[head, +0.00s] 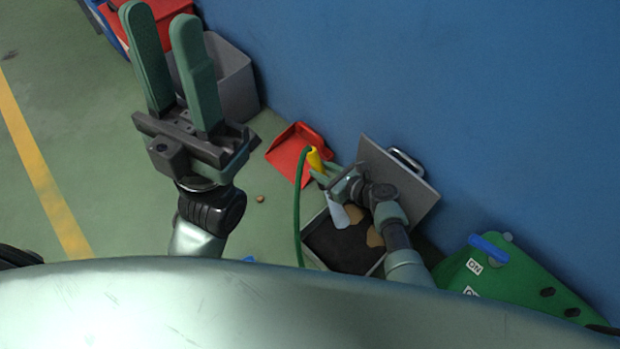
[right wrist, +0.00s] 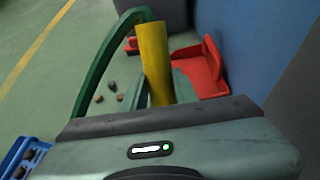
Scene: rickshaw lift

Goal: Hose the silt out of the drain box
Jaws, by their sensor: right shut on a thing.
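The drain box (head: 322,240) is open on the floor, dark inside, with brown silt patches (head: 375,237) in it. My right gripper (head: 328,177) is shut on the yellow nozzle (head: 318,165) of the green hose (head: 297,215), above the box's far side. The nozzle tilts down toward the box. A pale, water-like jet (head: 338,214) shows below it. My right arm hides part of the box. The nozzle (right wrist: 155,62) and hose (right wrist: 98,70) also show in the right wrist view. My left gripper (head: 163,25) is raised, open and empty.
A grey lid (head: 415,192) with a handle leans on the blue wall behind the box. A red dustpan (head: 287,152) and grey bin (head: 232,82) stand beyond. A green unit (head: 520,275) with a blue lever (head: 488,247) and an ON label is at right. Open floor lies left.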

